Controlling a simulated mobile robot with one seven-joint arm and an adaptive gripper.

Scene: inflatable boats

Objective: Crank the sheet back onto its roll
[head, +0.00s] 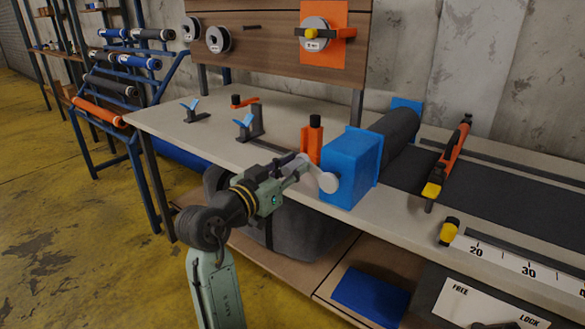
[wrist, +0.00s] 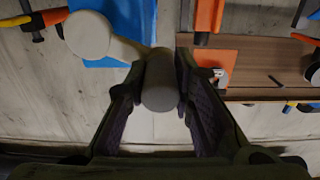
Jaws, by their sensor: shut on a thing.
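A dark grey roll (head: 398,132) lies along the bench behind a blue end housing (head: 350,168). The dark sheet (head: 485,200) spreads flat from the roll to the right across the bench. A pale crank with a round hub (head: 328,182) sits on the housing's near left face. Its hub also shows in the wrist view (wrist: 88,35), with the arm running to a grey cylindrical handle (wrist: 161,82). My gripper (head: 292,168) is at the crank's outer end. In the wrist view my gripper (wrist: 160,100) has its two fingers on either side of the handle, shut on it.
An orange bottle-like object (head: 313,140) stands just behind the crank. An orange tool with a yellow end (head: 447,160) rests over the sheet. A ruler strip (head: 520,270) and a FREE/LOCK label (head: 490,305) are at front right. Blue-tipped stands (head: 248,125) occupy the bench's left part.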

